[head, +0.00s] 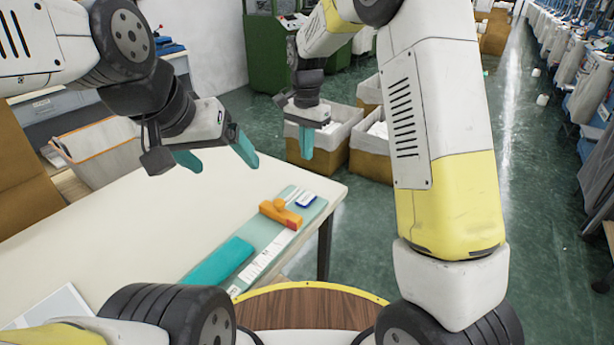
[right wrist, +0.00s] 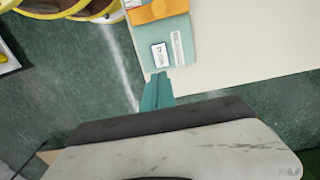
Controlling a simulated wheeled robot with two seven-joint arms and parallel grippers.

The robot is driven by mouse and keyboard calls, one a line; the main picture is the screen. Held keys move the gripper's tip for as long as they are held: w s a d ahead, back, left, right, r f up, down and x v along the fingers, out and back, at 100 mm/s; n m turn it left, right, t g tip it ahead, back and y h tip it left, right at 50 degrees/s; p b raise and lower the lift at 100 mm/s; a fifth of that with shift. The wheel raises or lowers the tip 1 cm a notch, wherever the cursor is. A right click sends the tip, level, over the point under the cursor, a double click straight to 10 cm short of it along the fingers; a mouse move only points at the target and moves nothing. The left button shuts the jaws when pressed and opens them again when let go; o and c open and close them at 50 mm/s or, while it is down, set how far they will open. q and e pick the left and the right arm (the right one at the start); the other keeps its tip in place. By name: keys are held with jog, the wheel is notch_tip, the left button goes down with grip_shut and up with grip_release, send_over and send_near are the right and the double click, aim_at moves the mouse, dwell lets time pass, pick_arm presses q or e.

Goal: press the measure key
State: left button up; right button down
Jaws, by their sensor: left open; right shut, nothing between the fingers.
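A pale teal measuring board (head: 262,232) lies along the table's right edge. It bears an orange slider (head: 281,212), a white scale strip, a darker teal block (head: 218,262) and a small blue-rimmed white piece (head: 306,200) near its far end. In the right wrist view the blue-rimmed piece (right wrist: 160,55) sits beside a white printed label (right wrist: 178,48). I cannot tell which part is the measure key. My right gripper (head: 306,150) is shut and empty, past the board's far end; its fingertips (right wrist: 157,78) show there too. My left gripper (head: 218,158) is open and empty above the table.
The white table (head: 130,225) is mostly clear, with a white sheet (head: 50,305) at its near left. Cardboard boxes with white liners (head: 370,160) stand on the green floor beyond it. A round wooden top with a yellow rim (head: 310,291) is close in front.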

aim_at(307, 198)
notch_tip(307, 198, down, 14)
jog(key=shift+f, duration=0.1)
dwell(0.5)
